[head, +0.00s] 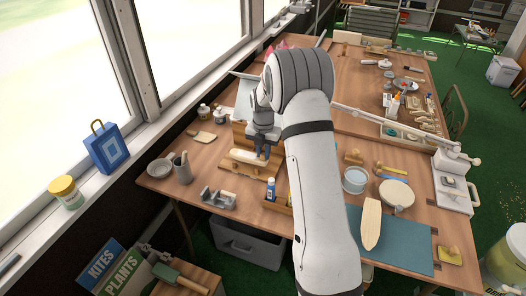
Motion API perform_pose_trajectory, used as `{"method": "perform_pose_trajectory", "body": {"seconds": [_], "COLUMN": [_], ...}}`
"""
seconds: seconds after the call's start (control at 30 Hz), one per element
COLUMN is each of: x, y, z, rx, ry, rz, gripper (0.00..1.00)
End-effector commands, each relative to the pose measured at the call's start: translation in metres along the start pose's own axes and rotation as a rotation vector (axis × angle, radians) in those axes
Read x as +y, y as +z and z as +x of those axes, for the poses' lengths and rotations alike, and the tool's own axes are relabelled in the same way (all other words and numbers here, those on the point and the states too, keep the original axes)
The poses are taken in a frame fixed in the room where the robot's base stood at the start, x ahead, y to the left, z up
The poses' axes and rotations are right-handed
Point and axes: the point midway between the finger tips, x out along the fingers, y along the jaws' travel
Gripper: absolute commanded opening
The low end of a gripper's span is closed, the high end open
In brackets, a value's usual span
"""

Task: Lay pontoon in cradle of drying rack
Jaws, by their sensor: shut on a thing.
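The drying rack (232,167) is a small wooden stand on the workbench, left of my arm. A pale, rounded pontoon (240,156) lies lengthwise at the rack. My gripper (261,153) points down over the rack, shut on the pontoon near its right end. The pontoon appears low at the cradle, but I cannot tell whether it touches it. My arm hides part of the bench to the right of the rack.
A glue bottle (270,188) and a metal clamp-like tool (217,198) stand in front of the rack. A grey mortar (183,172) is at left. A pale hull-shaped board (371,224) lies on a teal mat (405,243).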

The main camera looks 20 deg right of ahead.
Motion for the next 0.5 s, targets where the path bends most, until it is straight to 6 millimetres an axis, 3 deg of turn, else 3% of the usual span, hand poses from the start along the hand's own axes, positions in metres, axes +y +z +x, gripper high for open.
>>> {"method": "perform_pose_trajectory", "body": {"seconds": [0.5], "x": [-0.0002], "y": [0.0001], "z": [0.0085], "rx": [0.0], "ry": [0.0], "rz": [0.0], "gripper": [0.0]}}
